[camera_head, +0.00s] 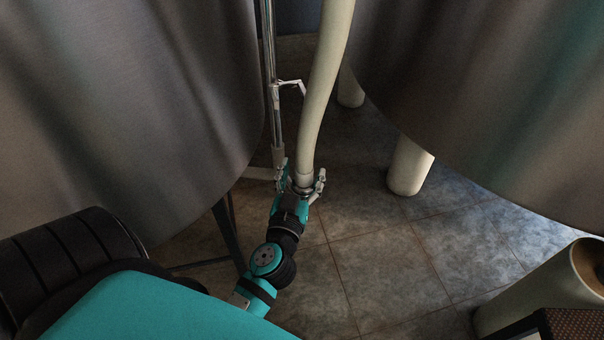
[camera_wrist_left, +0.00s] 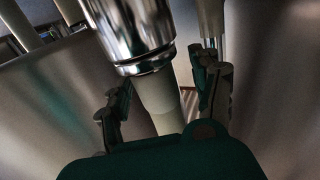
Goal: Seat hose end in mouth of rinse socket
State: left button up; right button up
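The cream hose (camera_head: 320,95) hangs down between the tanks. Its lower end (camera_head: 304,180) sits between the spread fingers of my left gripper (camera_head: 302,187). In the left wrist view a shiny chrome collar (camera_wrist_left: 138,40) fills the space near the camera, with a cream tube (camera_wrist_left: 160,102) beyond it. The left gripper's fingers (camera_wrist_left: 163,98) stand on either side, with gaps visible between them and the tube. I cannot identify the rinse socket for certain; an open-mouthed cream cylinder (camera_head: 530,295) stands at the lower right. My right gripper is out of view.
Large steel tanks stand at the left (camera_head: 120,110) and right (camera_head: 490,90). A slim upright metal pipe (camera_head: 270,85) with a side bracket (camera_head: 291,84) runs just left of the hose. Cream tank feet (camera_head: 408,168) stand on the tiled floor (camera_head: 400,260), which is clear in the middle.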

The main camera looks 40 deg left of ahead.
pick_arm(q)
jog(key=shift+f, duration=0.1)
notch_tip(320, 180, up, 10)
jog(key=shift+r, duration=0.1)
dwell(0.5)
dwell(0.5)
